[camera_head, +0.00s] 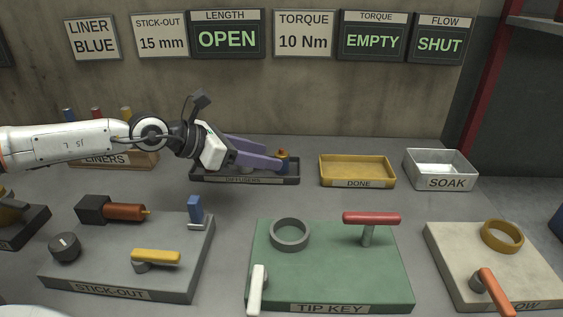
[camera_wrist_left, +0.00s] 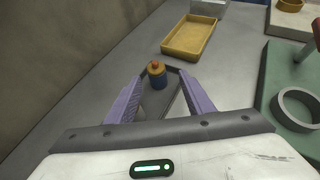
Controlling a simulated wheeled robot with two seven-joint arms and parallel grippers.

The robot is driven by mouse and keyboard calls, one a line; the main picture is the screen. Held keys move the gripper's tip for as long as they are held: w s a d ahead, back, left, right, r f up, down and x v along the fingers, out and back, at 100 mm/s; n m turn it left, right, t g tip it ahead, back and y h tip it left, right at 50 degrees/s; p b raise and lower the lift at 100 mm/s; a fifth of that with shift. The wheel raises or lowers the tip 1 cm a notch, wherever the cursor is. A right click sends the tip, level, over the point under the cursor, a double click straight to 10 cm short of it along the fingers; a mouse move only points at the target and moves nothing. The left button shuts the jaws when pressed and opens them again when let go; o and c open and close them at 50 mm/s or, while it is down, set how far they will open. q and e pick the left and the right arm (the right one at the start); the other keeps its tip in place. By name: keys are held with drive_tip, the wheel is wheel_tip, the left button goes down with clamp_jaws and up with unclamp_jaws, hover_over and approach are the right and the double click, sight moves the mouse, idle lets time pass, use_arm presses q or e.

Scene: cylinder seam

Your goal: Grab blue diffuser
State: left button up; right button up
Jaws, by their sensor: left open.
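The blue diffuser (camera_head: 283,165) stands upright near the right end of the dark DIFFUSERS tray (camera_head: 245,181). It has a blue body, a yellow band and a small red top, and it also shows in the left wrist view (camera_wrist_left: 157,77). My left gripper (camera_head: 273,159) reaches in low over the tray from the left, with its purple fingers spread. In the left wrist view the diffuser sits close to the gap between the fingertips (camera_wrist_left: 161,75). I cannot tell whether a finger touches it. The fingers and wrist hide much of the tray. My right gripper is not in view.
The yellow DONE tray (camera_head: 357,184) is empty, right of the diffusers tray. The SOAK bin (camera_head: 441,184) stands beyond it. The green TIP KEY board (camera_head: 330,285) and grey STICK-OUT board (camera_head: 105,268) lie in front. The wall stands close behind my arm.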

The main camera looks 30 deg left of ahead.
use_arm(q)
drive_tip(key=shift+w+d+f+p, duration=0.15)
drive_tip(key=shift+w+p, duration=0.15)
drive_tip(key=shift+w, duration=0.5)
drive_tip(key=shift+p+x, duration=0.3)
drive_tip(key=shift+x, duration=1.1)
drive_tip(key=shift+f, duration=0.1)
drive_tip(key=c, duration=1)
drive_tip(key=shift+c, duration=0.8)
